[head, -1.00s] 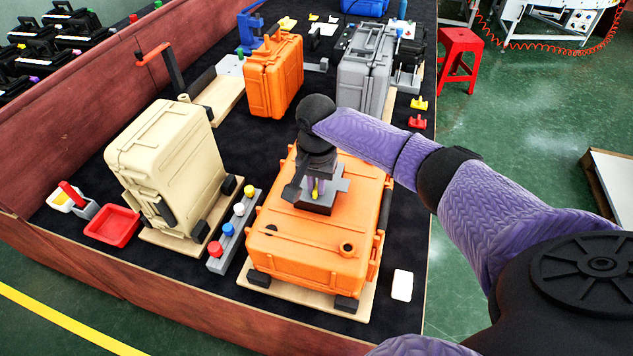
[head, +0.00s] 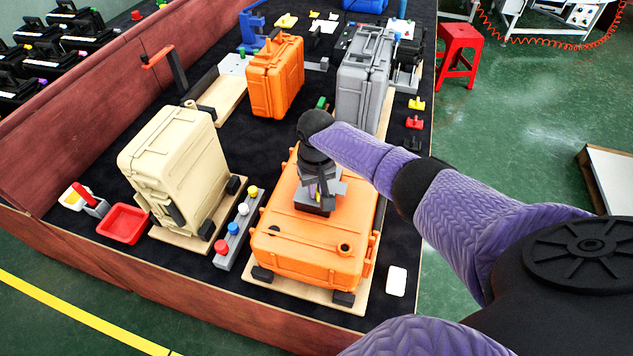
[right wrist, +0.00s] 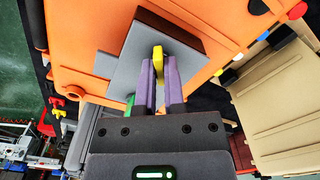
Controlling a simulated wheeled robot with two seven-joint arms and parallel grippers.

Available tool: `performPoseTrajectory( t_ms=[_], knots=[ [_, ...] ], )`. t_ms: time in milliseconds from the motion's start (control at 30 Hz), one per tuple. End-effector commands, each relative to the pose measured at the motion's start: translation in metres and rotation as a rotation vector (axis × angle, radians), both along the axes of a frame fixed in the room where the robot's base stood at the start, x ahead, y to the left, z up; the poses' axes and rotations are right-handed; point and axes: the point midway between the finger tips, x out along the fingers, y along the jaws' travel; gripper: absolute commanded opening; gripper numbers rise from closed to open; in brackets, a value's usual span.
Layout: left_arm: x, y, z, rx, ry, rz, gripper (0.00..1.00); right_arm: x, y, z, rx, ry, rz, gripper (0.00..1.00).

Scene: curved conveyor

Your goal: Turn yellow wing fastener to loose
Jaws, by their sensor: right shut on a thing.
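The yellow wing fastener (right wrist: 158,58) stands on a square grey plate (right wrist: 185,62) on the orange case (right wrist: 225,20). My right gripper (right wrist: 160,72) is shut on the fastener, with one purple finger on each side of it. In the head view my right gripper (head: 319,188) reaches down onto the top of the orange case (head: 310,250). There its body and fingers largely hide the fastener and plate. My left gripper is not in view.
A beige case (head: 175,160) stands to the left, beside a strip with coloured knobs (head: 235,235) and a red tray (head: 122,224). Another orange case (head: 275,78) and a grey case (head: 362,85) stand farther back. Yellow, red and black fasteners lie along the right edge.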

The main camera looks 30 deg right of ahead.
Motion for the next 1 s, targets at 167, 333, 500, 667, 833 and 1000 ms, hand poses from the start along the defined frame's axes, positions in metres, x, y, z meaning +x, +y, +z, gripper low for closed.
performPoseTrajectory(
  t_ms=[167,333,500,667,833,1000],
  knots=[
    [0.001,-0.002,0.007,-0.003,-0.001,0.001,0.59,0.0,0.0,0.001,0.0,-0.001,0.163,0.0],
    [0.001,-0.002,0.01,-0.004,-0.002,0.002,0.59,0.0,0.0,0.001,0.001,-0.001,0.324,0.0],
    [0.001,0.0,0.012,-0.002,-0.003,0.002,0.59,0.0,0.0,0.001,0.001,-0.001,0.484,0.0],
    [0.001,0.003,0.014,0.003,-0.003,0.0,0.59,0.0,0.0,0.0,0.001,-0.002,0.625,0.0],
    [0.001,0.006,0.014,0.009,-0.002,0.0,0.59,0.001,0.0,0.0,0.001,-0.002,0.753,0.0],
    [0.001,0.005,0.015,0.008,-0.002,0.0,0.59,0.001,0.0,0.0,0.001,-0.003,0.851,0.0]
  ],
)
